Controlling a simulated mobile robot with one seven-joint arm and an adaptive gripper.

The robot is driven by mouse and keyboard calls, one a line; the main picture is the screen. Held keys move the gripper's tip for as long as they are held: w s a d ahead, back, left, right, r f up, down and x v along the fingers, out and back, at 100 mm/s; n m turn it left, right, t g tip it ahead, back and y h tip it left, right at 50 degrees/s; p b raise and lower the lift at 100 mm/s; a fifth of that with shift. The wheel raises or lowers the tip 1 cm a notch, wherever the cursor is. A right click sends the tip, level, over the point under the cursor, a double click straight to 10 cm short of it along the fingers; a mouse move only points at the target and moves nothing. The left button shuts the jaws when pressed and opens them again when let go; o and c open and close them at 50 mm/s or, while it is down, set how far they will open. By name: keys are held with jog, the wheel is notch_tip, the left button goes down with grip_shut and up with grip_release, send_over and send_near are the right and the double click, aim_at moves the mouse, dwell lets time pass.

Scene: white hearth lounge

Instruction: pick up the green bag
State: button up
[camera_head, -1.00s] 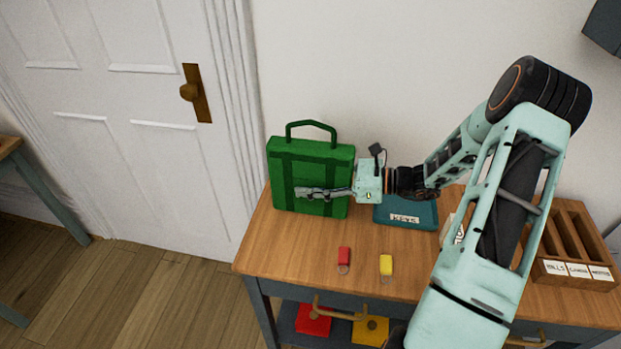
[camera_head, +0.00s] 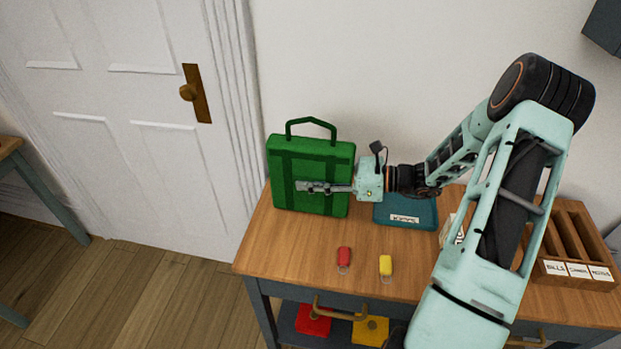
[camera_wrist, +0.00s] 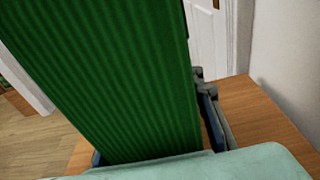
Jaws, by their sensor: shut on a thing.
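The green bag (camera_head: 325,162) stands upright at the left end of the wooden table (camera_head: 290,240), against the wall side, with its handle loop on top. My gripper (camera_head: 312,187) reaches in from the right, with a finger across the bag's front face. In the wrist view the bag's ribbed green side (camera_wrist: 115,75) fills the space between the fingers, and one finger (camera_wrist: 212,115) shows at its right. My gripper is shut on the bag. The far finger is hidden behind the bag in the head view. The bag's base appears to be at the tabletop.
A teal keys tray (camera_head: 422,216) lies right of the bag under my arm. A red key tag (camera_head: 344,255) and a yellow key tag (camera_head: 386,264) lie in front. A wooden sorter (camera_head: 580,245) stands at the right. A white door (camera_head: 120,130) is at the left.

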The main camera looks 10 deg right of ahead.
notch_tip(320, 180, up, 2)
jog(key=shift+r, duration=0.25)
jog(key=s+d+r, duration=0.2)
jog(key=s+r, duration=0.8)
jog(key=s, duration=0.3)
jog(key=shift+s+d+p, duration=0.35)
jog(key=shift+s+p, duration=0.05)
jog(key=m+t+h+p, duration=0.1)
jog(key=m+t+p, duration=0.15)
jog(key=p, duration=0.65)
send_near(307, 147)
jog(key=s+a+r+x, duration=0.1)
jog(key=x, duration=0.5)
jog(key=shift+w+f+t+h+p, duration=0.4)
jog(key=shift+w+f+t+p, duration=0.15)
jog(key=shift+w+f, duration=0.15)
jog(key=shift+w+a+r, duration=0.1)
